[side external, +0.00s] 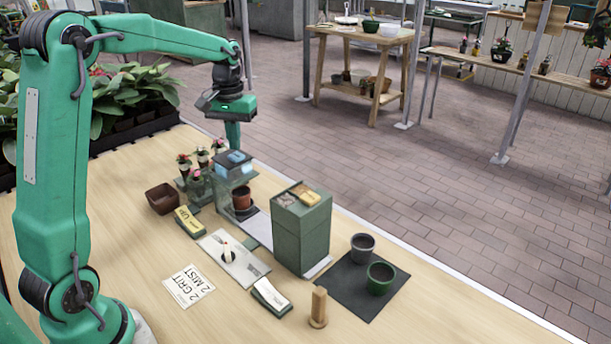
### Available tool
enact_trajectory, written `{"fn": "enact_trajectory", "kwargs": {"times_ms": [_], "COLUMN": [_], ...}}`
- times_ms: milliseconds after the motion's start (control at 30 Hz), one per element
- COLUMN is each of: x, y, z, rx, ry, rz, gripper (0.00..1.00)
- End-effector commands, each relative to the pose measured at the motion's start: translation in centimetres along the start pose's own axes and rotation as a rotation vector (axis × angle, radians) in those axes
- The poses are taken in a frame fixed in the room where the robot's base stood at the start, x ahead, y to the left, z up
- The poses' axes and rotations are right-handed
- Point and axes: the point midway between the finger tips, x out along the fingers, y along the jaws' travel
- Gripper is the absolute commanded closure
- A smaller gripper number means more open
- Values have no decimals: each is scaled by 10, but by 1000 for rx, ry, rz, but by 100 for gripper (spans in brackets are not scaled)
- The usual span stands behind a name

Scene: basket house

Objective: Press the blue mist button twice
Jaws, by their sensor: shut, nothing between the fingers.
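The blue mist button (237,156) sits on top of a small dark, clear-sided station (222,181) near the table's back edge. A light blue patch lies on the same top, nearer the camera. My gripper (233,145) points straight down with its fingers shut and empty. Its tip is right at or just behind the blue button in this view; I cannot tell whether it touches. A terracotta pot (242,198) stands under the station's top. A white card (188,286) on the table reads "2 GRIT 2 MIST".
A tall green box (301,233) stands right of the station. Small potted flowers (195,166) and a brown bowl (162,198) are left. A pale plate with a knob (228,257), a wooden peg (318,308) and a dark mat (345,292) with two pots are nearer. The front left table is clear.

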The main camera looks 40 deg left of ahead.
Motion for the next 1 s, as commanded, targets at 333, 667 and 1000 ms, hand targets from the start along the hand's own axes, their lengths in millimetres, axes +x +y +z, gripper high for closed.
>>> {"fn": "enact_trajectory", "kwargs": {"times_ms": [333,667,1000], "x": [3,10,18], "y": [0,0,0], "z": [0,0,0], "rx": [0,0,0], "ry": [0,0,0], "rz": [0,0,0], "gripper": [100,100,100]}}
